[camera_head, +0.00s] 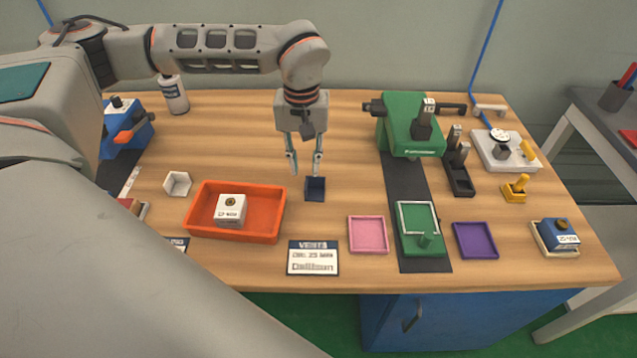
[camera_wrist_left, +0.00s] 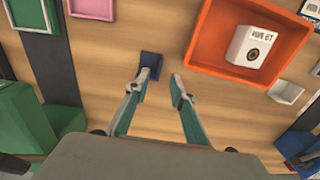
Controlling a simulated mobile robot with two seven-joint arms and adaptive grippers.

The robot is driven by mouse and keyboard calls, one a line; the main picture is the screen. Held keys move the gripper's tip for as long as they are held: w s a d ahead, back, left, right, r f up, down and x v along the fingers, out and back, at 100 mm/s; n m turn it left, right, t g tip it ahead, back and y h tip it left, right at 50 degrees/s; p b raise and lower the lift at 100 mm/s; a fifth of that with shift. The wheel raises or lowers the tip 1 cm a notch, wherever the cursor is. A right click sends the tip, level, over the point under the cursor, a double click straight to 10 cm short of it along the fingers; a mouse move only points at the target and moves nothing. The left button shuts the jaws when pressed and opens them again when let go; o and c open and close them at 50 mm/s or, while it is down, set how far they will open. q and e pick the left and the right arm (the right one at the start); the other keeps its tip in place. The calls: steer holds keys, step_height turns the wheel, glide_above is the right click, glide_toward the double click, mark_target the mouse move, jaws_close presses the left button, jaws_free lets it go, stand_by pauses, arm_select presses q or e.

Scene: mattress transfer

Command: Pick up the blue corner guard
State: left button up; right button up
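The blue corner guard (camera_head: 315,189) is a small dark navy piece on the wooden table, just right of the orange tray. It also shows in the left wrist view (camera_wrist_left: 151,60), just past the tip of the left-hand finger, which hides a little of it. My left gripper (camera_head: 304,171) points down above the table with its two fingers apart and nothing between them. In the head view its right finger is just above the guard. In the left wrist view the gap between the fingertips (camera_wrist_left: 161,80) lies slightly right of the guard. My right gripper is not in view.
The orange tray (camera_head: 262,236) holds a white block (camera_head: 231,209). A white hexagonal cup (camera_head: 177,183) stands left of it. A label card (camera_head: 313,258), a pink tray (camera_head: 368,235) and a green machine (camera_head: 408,125) are nearby. The table behind the guard is clear.

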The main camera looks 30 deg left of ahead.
mark_target(306, 184)
arm_select(q)
step_height(306, 184, down, 8)
steer(key=shift+w+a+r, duration=0.1)
steer(key=shift+w+r, duration=0.05)
steer(key=shift+r, duration=0.05)
stand_by(0.3)
jaws_close()
